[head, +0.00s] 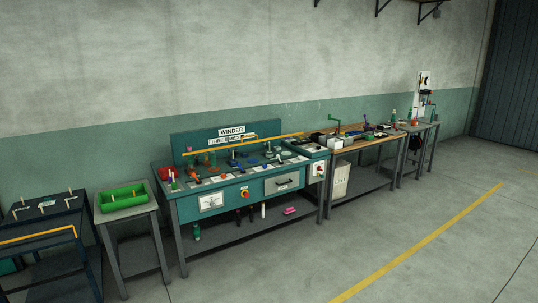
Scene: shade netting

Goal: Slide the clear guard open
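A teal winder bench (240,205) stands against the wall in the middle of the head view, some distance off. A sign reading WINDER (231,131) is on its back panel (190,139). A long orange-yellow bar (275,138) runs across above the bench top, in front of the panel. I cannot make out a clear guard for certain; at this distance any see-through panel is too faint to tell. Neither of my grippers shows in this view.
A green roll or tray (124,197) sits on a small grey stand (131,216) left of the winder, beside a dark rack (45,222). A wooden-topped bench (365,141) stands to the right. Open concrete floor (400,225) with a yellow line (425,240) lies in front.

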